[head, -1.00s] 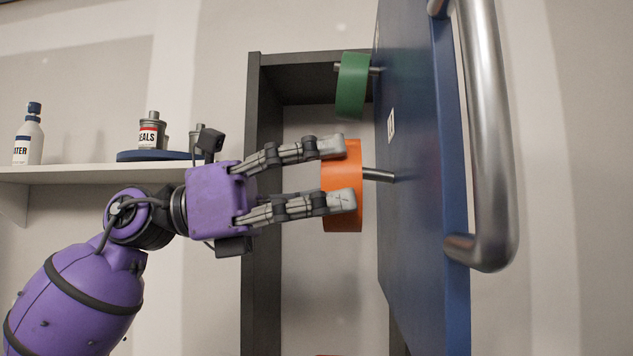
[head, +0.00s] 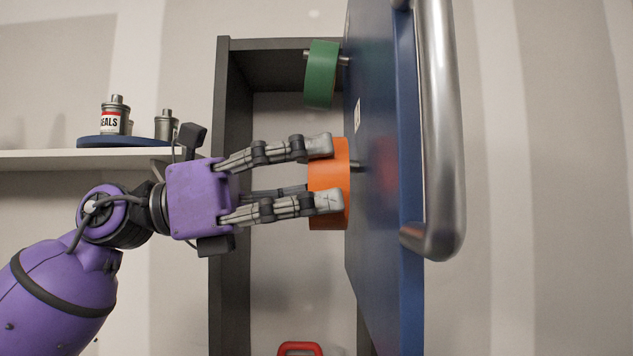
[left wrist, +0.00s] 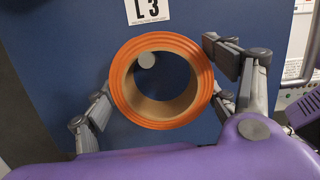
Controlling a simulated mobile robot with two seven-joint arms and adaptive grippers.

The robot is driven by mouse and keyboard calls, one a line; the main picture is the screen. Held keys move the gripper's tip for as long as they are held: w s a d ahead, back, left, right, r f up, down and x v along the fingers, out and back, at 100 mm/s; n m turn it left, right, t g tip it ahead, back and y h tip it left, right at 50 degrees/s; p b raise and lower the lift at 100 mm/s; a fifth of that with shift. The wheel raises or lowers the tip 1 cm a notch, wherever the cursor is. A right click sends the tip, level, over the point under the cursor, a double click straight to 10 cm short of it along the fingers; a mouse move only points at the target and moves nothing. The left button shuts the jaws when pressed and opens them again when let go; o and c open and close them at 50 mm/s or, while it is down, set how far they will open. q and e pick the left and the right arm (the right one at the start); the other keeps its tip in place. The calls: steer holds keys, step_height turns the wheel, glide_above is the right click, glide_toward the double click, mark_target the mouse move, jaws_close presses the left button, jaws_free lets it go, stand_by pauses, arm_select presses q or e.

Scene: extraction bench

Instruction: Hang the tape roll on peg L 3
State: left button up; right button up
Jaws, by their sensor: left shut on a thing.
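The orange tape roll (head: 330,183) is held between the fingers of my left gripper (head: 325,174), which is shut on it. In the left wrist view the roll (left wrist: 120,85) faces the blue door (left wrist: 50,60) below the "L 3" label (left wrist: 147,10). The end of the metal peg (left wrist: 146,60) shows inside the roll's hole, near its upper edge. In the head view a short piece of the peg (head: 356,166) shows between roll and door, so the roll is around the peg, a small gap from the door. My right gripper is out of view.
A green roll (head: 321,75) hangs on a higher peg. A large metal handle (head: 440,130) stands on the door's other face. The dark cabinet frame (head: 231,200) is behind. A shelf (head: 70,160) at left holds small containers. A red handle (head: 300,348) shows at the bottom.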

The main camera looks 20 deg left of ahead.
arm_select(q)
steer(key=o, duration=1.3)
steer(key=shift+a, duration=0.15)
steer(key=v, duration=1.2)
